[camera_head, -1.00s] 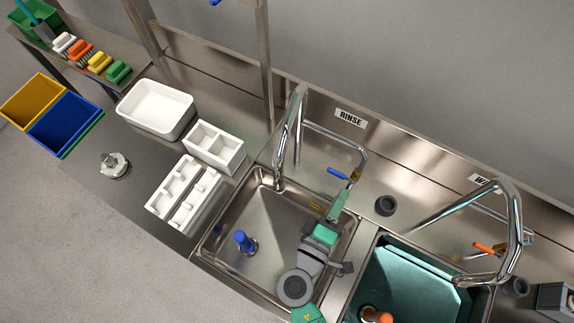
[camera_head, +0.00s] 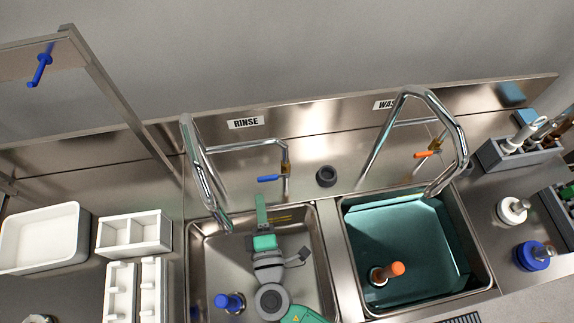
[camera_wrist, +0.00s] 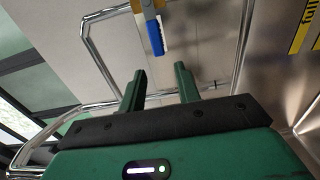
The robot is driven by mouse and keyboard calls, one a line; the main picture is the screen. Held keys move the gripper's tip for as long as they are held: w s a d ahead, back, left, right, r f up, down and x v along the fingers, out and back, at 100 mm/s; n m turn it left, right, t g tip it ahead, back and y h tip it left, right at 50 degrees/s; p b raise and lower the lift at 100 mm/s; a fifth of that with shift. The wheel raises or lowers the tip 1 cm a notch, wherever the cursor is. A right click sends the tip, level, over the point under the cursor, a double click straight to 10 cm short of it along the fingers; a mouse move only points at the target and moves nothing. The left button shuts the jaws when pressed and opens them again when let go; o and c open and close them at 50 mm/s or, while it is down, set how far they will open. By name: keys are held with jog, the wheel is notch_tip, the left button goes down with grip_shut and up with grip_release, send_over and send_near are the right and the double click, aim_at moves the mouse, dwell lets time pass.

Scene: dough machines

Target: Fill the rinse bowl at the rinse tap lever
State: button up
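The rinse tap lever (camera_head: 268,178) is a small blue handle on the tap pipe below the RINSE sign. In the wrist view the blue lever (camera_wrist: 155,38) lies ahead of and between my two fingers, apart from them. My gripper (camera_head: 262,200) is just in front of the lever, over the back of the rinse bowl. Its green fingers (camera_wrist: 160,69) are apart with nothing between them. The rinse bowl (camera_head: 205,262) is the left steel basin, with a blue-topped plug (camera_head: 230,300) standing in it. No water shows in it, and no stream shows at the rinse spout (camera_head: 205,175).
The wash basin (camera_head: 405,235) on the right holds teal liquid and an orange-topped plug; its tap has an orange lever (camera_head: 428,154). A dark round cup (camera_head: 326,176) stands right of the rinse lever. White trays (camera_head: 135,233) stand at left.

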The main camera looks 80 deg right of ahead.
aim_at(285, 155)
jog(key=shift+x, duration=3)
grip_shut()
jog(key=s+r+m+b, duration=0.2)
jog(key=m+b, duration=0.2)
jog(key=m, duration=0.2)
jog(key=s+d+r+m+b, duration=0.1)
jog(key=s+r+m+b, duration=0.1)
jog(key=m+b, duration=0.2)
jog(key=s+d+r+m+b, duration=0.1)
jog(key=s+r+m+b, duration=0.2)
jog(key=m+b, duration=0.2)
jog(key=shift+m, duration=1.4)
jog(key=shift+r, duration=0.2)
